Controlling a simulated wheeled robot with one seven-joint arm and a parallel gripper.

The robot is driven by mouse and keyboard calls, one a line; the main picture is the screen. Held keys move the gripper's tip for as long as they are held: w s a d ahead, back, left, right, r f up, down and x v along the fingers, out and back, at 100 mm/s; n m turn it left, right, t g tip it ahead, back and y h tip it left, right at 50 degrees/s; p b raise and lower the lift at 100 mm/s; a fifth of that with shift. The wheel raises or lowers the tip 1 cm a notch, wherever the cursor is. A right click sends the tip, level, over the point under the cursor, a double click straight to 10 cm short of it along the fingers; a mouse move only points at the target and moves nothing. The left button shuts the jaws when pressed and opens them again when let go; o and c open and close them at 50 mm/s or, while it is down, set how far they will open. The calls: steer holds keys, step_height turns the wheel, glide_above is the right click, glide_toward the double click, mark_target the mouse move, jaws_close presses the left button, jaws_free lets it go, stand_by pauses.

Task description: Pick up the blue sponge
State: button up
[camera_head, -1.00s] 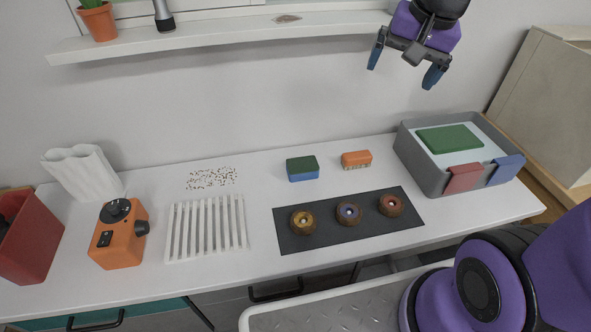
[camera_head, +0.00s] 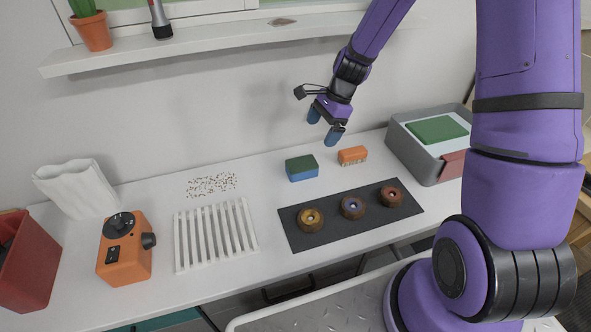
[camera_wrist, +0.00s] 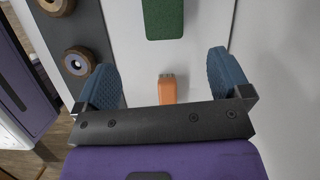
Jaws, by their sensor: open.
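The blue sponge (camera_head: 302,172) lies on the white counter, with a dark green layer on top and blue below. In the wrist view its green top (camera_wrist: 163,18) shows at the upper edge, partly cut off by the frame. My gripper (camera_head: 324,126) is open and empty, in the air above the counter, near the orange brush. In the wrist view its two blue fingers (camera_wrist: 165,75) are spread wide, with the brush between them in the picture and the sponge beyond their tips.
The orange brush (camera_head: 352,155) lies right of the sponge. A dark mat (camera_head: 335,230) with three round brown pieces is in front. A grey bin (camera_head: 427,172) stands right, a white rack (camera_head: 215,235) and dark crumbs (camera_head: 212,185) left. A shelf (camera_head: 200,50) hangs above.

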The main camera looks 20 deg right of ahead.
mark_target(302, 163)
steer(key=f, duration=0.2)
steer(key=a+f+m, duration=0.1)
steer(key=shift+w+f, duration=0.1)
steer(key=shift+w, duration=0.25)
steer(key=x, duration=1)
steer(key=shift+a+f, duration=0.15)
steer(key=shift+a, duration=0.25)
steer(key=c, duration=1)
steer(key=shift+r, duration=0.2)
